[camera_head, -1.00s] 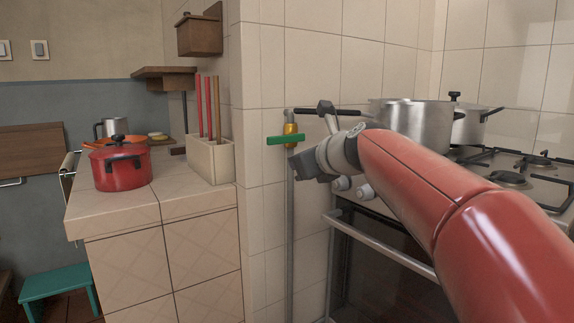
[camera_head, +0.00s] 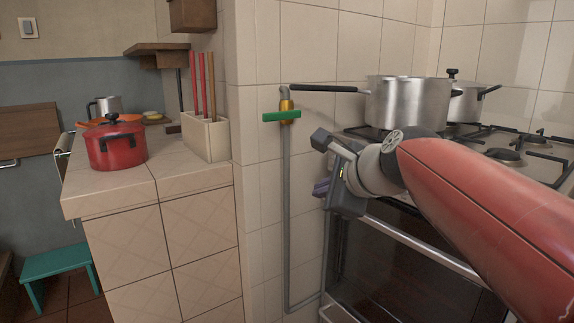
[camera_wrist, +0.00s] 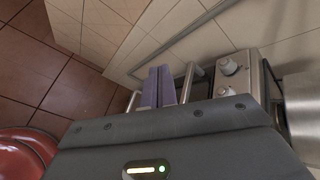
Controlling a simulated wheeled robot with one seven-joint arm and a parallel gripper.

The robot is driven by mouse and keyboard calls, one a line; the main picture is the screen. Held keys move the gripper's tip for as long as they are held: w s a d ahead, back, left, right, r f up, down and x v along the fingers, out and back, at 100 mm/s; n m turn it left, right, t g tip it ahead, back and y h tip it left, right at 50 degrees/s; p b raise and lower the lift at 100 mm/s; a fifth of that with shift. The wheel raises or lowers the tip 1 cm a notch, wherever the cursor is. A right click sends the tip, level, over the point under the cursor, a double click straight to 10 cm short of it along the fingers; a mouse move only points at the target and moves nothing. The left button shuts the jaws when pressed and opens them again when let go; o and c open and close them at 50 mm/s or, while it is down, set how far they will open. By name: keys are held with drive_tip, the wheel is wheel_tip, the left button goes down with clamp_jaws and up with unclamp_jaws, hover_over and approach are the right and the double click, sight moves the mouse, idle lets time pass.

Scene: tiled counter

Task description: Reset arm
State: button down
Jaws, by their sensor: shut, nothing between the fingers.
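My gripper (camera_head: 320,188) is in front of the stove's front edge in the head view, below the saucepan, with my red arm reaching in from the right. Its purple fingers (camera_wrist: 160,87) show in the wrist view, shut together with nothing between them. The fingers are clear of the counter and point towards the tiled wall and the gap beside the stove.
A steel saucepan (camera_head: 408,103) stands on the stove (camera_head: 515,158); its knobs (camera_wrist: 229,66) lie close in the wrist view. A pipe with a green-handled valve (camera_head: 282,116) runs down the wall. A red pot (camera_head: 117,152) sits on the left counter (camera_head: 120,200).

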drive_tip(key=s+d+f+n+g+h, duration=0.2)
drive_tip(key=s+d+f+n, duration=0.2)
drive_tip(key=s+f+n, duration=0.5)
drive_tip(key=s+d+f+n+g+h, duration=0.2)
drive_tip(key=s+d+f+n+h, duration=0.1)
drive_tip(key=s+f+n, duration=0.7)
drive_tip(key=s+d+f, duration=0.1)
drive_tip(key=s+f, duration=0.1)
drive_tip(key=s, duration=0.1)
drive_tip(key=shift+g, duration=0.3)
drive_tip(key=shift+f, duration=0.1)
